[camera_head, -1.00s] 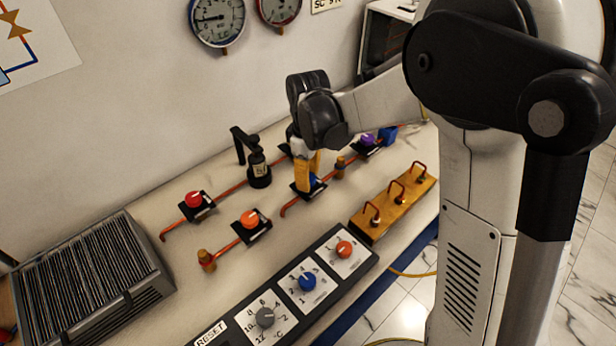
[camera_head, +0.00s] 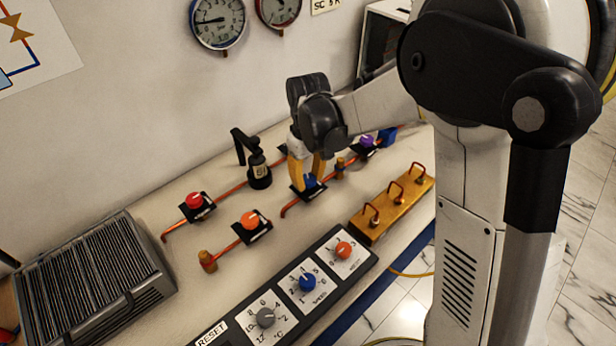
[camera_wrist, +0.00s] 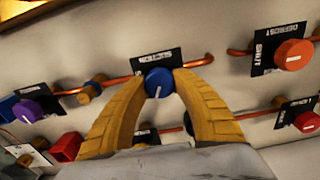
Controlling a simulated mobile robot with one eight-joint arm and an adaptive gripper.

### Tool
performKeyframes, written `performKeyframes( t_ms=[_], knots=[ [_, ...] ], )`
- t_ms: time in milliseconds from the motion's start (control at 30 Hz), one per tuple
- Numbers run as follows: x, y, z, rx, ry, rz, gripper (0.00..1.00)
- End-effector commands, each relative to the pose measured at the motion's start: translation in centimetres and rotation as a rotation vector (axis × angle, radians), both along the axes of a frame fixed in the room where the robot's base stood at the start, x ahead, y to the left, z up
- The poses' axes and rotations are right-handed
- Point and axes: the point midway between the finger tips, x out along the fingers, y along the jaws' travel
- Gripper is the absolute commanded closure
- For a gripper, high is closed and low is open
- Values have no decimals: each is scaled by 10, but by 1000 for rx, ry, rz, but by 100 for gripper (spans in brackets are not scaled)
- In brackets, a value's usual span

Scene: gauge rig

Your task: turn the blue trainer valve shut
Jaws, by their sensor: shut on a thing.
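The blue trainer valve knob (camera_wrist: 158,84) sits on a black label plate (camera_wrist: 157,60) on a copper pipe. A white pointer line shows on its face. In the head view the blue valve (camera_head: 311,182) is partly hidden by my fingers. My gripper (camera_head: 307,179) reaches down over it from above. In the wrist view the two yellow fingers of my gripper (camera_wrist: 159,76) are closed on opposite sides of the knob. The label's words are too small to read surely.
A red knob (camera_head: 194,201), an orange knob (camera_head: 249,219) and a purple knob (camera_head: 366,142) stand on nearby pipes. A black hand pump (camera_head: 257,168) stands just left of my gripper. A brass manifold (camera_head: 385,215) and a dial panel (camera_head: 325,290) lie in front.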

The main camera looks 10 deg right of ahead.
Motion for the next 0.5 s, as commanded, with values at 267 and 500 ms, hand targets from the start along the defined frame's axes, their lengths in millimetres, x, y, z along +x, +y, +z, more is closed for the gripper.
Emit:
performKeyframes(
  t_ms=[267, 500],
  knots=[
    [0, 0, 0, 0, 0, -262, 97],
    [1, 0, 0, 1, -1, -490, 97]
  ],
)
